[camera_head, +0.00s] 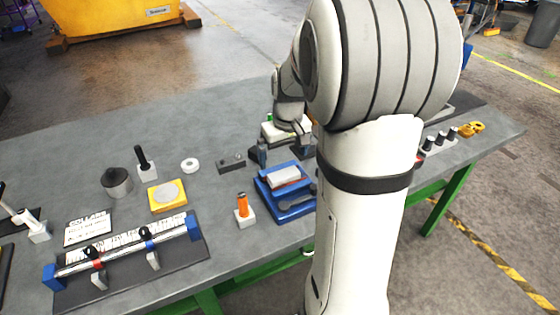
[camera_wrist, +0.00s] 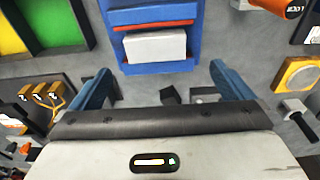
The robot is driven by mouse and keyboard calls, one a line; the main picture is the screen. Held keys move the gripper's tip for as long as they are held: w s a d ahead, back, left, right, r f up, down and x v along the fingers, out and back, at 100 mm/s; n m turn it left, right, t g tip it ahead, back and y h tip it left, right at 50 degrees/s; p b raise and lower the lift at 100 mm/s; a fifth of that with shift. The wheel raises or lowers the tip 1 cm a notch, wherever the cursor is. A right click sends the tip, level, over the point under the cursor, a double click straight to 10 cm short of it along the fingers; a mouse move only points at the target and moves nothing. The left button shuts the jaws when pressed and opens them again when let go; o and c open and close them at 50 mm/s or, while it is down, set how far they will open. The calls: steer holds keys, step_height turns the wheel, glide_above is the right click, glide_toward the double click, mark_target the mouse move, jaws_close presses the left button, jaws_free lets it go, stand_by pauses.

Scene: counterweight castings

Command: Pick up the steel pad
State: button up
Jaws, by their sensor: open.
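A flat light grey block, which looks like the steel pad (camera_head: 285,177), lies in a blue tray (camera_head: 292,213) near the table's front edge. In the wrist view the pad (camera_wrist: 155,47) shows as a pale rectangle between red edging and the blue tray's end (camera_wrist: 155,68). My gripper (camera_head: 281,154) is just behind the tray, low over the table. Its two blue fingers (camera_wrist: 158,72) are spread wide in the wrist view, with the pad ahead of and between them. Nothing is held. My arm hides the tray's right side in the head view.
An orange-topped post (camera_head: 243,207) stands left of the tray. A dark grey block (camera_head: 231,163) lies left of my gripper. A yellow plate with a grey disc (camera_head: 167,195) and a rail fixture (camera_head: 125,245) are farther left. Yellow parts (camera_head: 472,129) lie at the right.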

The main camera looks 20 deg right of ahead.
mark_target(284, 174)
steer(key=f, duration=0.5)
steer(key=w+f+p, duration=0.1)
steer(key=f, duration=0.1)
steer(key=shift+d+f, duration=0.3)
steer(key=shift+c, duration=0.3)
steer(key=c, duration=1.3)
